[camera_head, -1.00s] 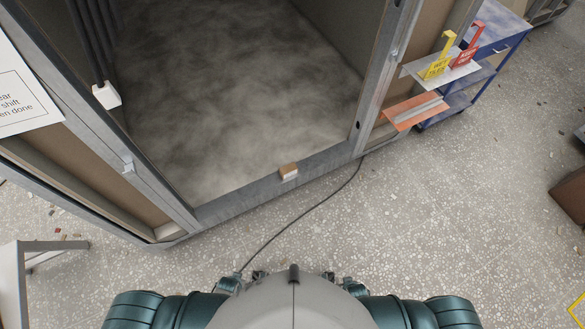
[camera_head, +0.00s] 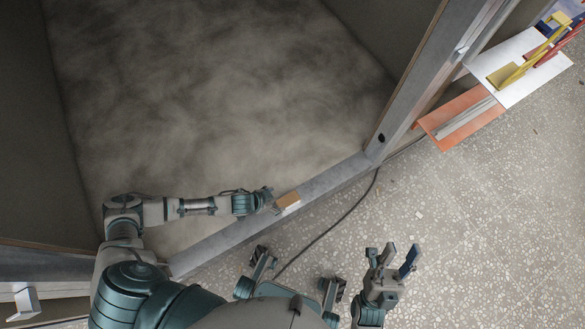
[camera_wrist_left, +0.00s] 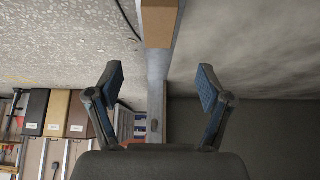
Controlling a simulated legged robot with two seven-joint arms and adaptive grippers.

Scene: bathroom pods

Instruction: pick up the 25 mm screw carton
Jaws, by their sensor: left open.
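A small carton (camera_head: 288,200), brown on top with a pale side, sits on the grey metal sill (camera_head: 330,180) of the pod doorway. Its printing is too small to read. My left gripper (camera_head: 270,198) is just left of the carton, apart or barely touching; I cannot tell which. In the left wrist view, the left gripper (camera_wrist_left: 160,80) is open and empty, and the brown carton (camera_wrist_left: 159,24) shows at the top edge, centred between the finger lines and partly cut off. My right gripper (camera_head: 397,258) is open and empty over the speckled floor at the lower right.
A dark cable (camera_head: 340,222) runs over the floor beside the sill. A door-frame post (camera_head: 425,80) stands right of the carton. The pod floor (camera_head: 220,90) is clear.

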